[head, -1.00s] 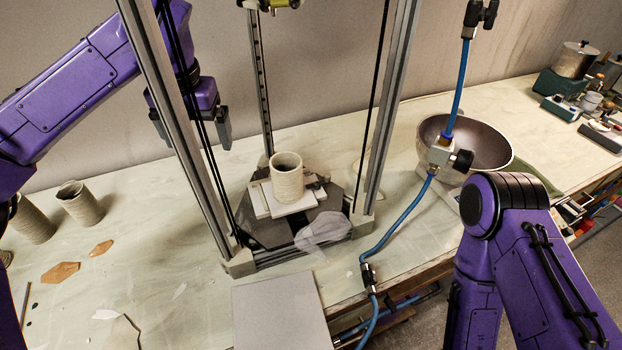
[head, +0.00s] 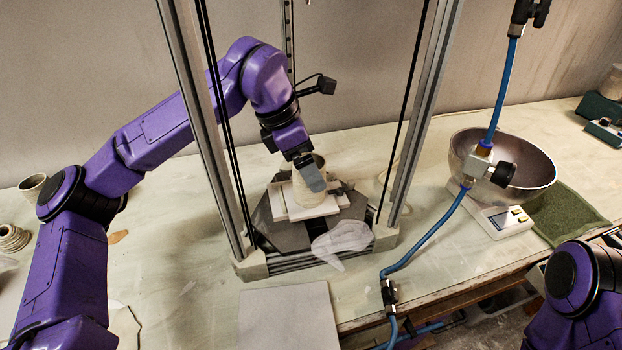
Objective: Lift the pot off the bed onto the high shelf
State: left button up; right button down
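The pot (head: 307,200), a pale ribbed clay cylinder, stands upright on white slabs (head: 283,207) on the dark bed (head: 275,233) inside the tall metal frame. My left gripper (head: 310,173) has come in between the uprights and is at the pot. One grey finger covers the pot's upper near side. The other finger is hidden, so I cannot tell whether the gripper has closed on the pot. My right arm (head: 585,290) is at the lower right; its gripper is out of view. I see no high shelf.
The frame's left upright (head: 205,130) and right upright (head: 425,110) stand close around my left arm. A crumpled translucent sheet (head: 342,240) lies at the bed's front. A blue hose (head: 425,235) runs on the right, near a metal bowl (head: 530,170) on a scale (head: 505,218).

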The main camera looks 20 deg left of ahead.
pick_arm(q)
jog(key=x, duration=0.2)
jog(key=shift+f, duration=0.3)
jog(key=c, duration=1.1)
jog(key=shift+r, duration=0.1)
